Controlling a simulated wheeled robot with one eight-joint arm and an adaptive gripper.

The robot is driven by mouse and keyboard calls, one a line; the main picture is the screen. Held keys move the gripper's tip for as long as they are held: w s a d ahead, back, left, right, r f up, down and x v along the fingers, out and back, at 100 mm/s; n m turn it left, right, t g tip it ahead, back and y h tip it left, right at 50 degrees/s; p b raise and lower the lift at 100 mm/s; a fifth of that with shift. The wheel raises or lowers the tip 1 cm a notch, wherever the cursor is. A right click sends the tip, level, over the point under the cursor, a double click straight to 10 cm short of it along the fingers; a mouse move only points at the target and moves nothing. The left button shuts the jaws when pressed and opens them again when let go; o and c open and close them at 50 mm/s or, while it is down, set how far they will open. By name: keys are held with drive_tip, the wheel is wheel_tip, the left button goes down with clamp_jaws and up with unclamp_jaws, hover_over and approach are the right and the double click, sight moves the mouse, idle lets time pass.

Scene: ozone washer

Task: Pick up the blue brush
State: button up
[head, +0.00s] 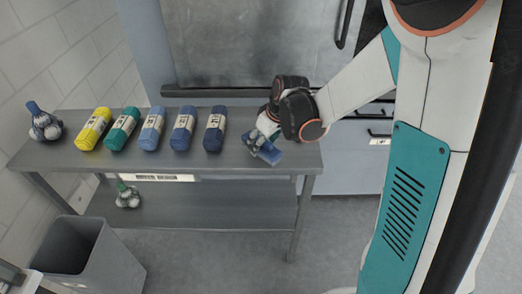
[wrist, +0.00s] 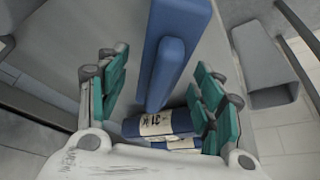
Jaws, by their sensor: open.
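The blue brush (head: 269,153) is at the right end of the grey metal table in the head view, partly hidden by my gripper (head: 264,137). In the wrist view the brush (wrist: 166,62) is a long blue block with a raised narrower part, reaching down between the fingers. My gripper (wrist: 163,88) is open, with teal-padded fingers on either side of the brush. A gap shows between the brush and each finger. I cannot tell whether the brush rests flat on the table.
On the table (head: 250,172), a row of yellow, teal and blue rolls ends with a dark blue roll (head: 215,130) left of my gripper. A blue-and-white bundle (head: 43,122) sits at the far left. Another bundle (head: 127,195) is on the lower shelf. A grey bin (head: 88,255) stands in front.

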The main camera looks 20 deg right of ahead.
drive_tip(key=shift+w+a+f, duration=0.1)
drive_tip(key=shift+w+f, duration=0.1)
drive_tip(key=shift+f, duration=0.3)
drive_tip(key=c, duration=1.3)
drive_tip(key=shift+c, duration=0.2)
drive_tip(key=shift+r, duration=0.1)
wheel_tip(320, 180, up, 20)
drive_tip(key=p, duration=0.7)
